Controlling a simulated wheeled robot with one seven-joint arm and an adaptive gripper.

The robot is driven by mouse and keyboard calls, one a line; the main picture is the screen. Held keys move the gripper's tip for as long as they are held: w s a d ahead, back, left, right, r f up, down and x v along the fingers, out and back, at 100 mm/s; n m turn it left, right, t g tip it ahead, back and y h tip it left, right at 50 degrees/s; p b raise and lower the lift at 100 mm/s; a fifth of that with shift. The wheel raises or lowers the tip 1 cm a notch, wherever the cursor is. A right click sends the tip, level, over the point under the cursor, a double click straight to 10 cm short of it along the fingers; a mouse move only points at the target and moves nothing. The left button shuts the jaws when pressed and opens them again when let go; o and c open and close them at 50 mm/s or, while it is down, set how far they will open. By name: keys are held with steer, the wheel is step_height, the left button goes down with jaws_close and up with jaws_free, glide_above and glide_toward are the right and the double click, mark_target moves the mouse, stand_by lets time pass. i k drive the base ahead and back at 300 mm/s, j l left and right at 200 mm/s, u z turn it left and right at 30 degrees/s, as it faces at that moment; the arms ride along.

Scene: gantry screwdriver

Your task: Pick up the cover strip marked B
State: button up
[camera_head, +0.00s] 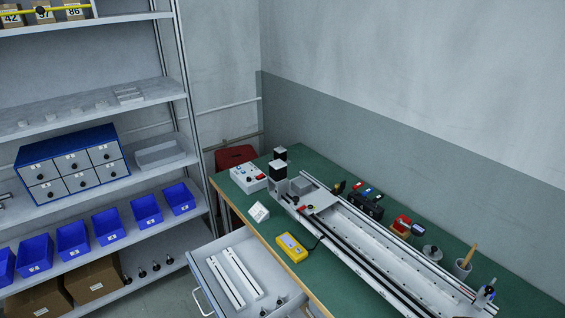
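Two long, pale cover strips lie side by side in an open grey drawer (212,264) below the front left end of the green workbench. The left strip (225,283) and the right strip (243,272) run nearly parallel, with a narrow gap between them. Each has small dark marks near its ends. The letters on them are too small to read, so I cannot tell which one is marked B. My gripper is not in view.
The green workbench (262,219) carries a long gantry rail (385,249), a yellow meter (291,247) and a control box (249,178). Small dark parts lie in the drawer's near end. Shelves with blue bins (73,240) stand left. A red stool (236,156) stands behind the bench.

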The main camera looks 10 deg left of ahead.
mark_target(252, 285)
steer(key=k+j+u, duration=0.15)
steer(key=u, duration=0.25)
steer(key=j+u, duration=0.35)
steer(key=k+j+u, duration=0.1)
steer(key=j+u, duration=0.3)
